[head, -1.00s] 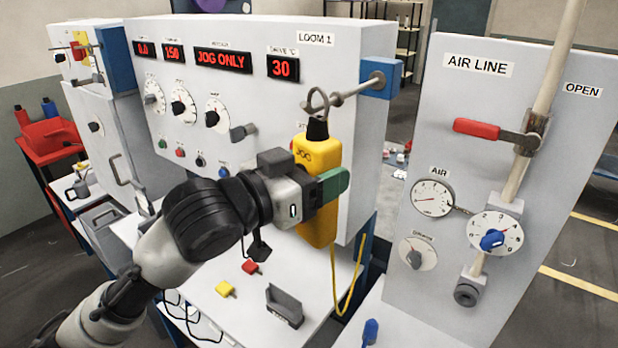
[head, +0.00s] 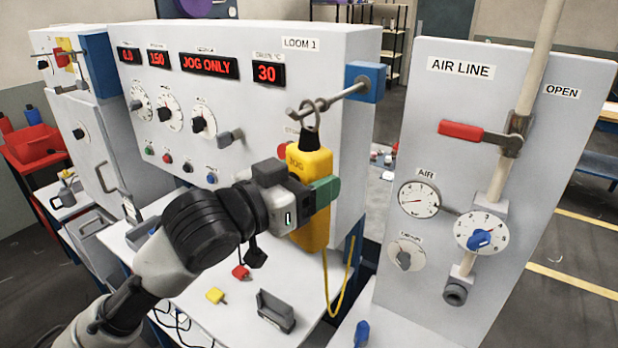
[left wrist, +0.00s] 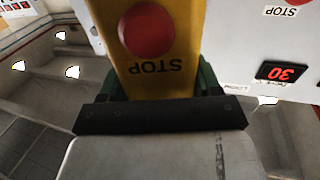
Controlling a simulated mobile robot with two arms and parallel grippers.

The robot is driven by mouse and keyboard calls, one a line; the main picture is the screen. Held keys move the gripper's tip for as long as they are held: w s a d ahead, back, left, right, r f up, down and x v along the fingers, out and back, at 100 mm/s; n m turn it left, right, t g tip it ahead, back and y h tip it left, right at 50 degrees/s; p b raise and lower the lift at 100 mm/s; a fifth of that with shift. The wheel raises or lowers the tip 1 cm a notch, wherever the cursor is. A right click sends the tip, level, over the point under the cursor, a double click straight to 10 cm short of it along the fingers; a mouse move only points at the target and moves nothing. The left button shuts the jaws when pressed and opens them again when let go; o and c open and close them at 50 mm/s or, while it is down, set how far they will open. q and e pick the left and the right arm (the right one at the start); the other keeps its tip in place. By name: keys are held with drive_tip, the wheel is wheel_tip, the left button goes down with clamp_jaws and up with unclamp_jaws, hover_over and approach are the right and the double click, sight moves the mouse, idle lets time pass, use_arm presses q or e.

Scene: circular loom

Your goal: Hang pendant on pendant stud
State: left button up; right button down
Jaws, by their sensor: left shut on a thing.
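The pendant (head: 309,162) is a yellow box marked JOG, with a black neck and a metal ring (head: 313,108) on top. It hangs nearly upright in my left gripper (head: 307,194), whose green finger shows on its right side. The left wrist view shows the pendant (left wrist: 155,75) between the fingers (left wrist: 158,88), with its red STOP button. The pendant stud (head: 335,97) is a metal rod reaching left from a blue block on the loom panel, with a knobbed end. The ring overlaps the rod near that end; I cannot tell for sure whether it is around it. My right gripper is out of view.
The loom panel (head: 262,115) with dials and displays stands behind the pendant. A yellow cable (head: 330,295) loops below it. A grey holder (head: 276,311) and small yellow and red pieces lie on the bench. The air line panel (head: 400,130) stands to the right.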

use_arm(q)
drive_tip(key=o, duration=1.3)
drive_tip(key=shift+c, duration=0.2)
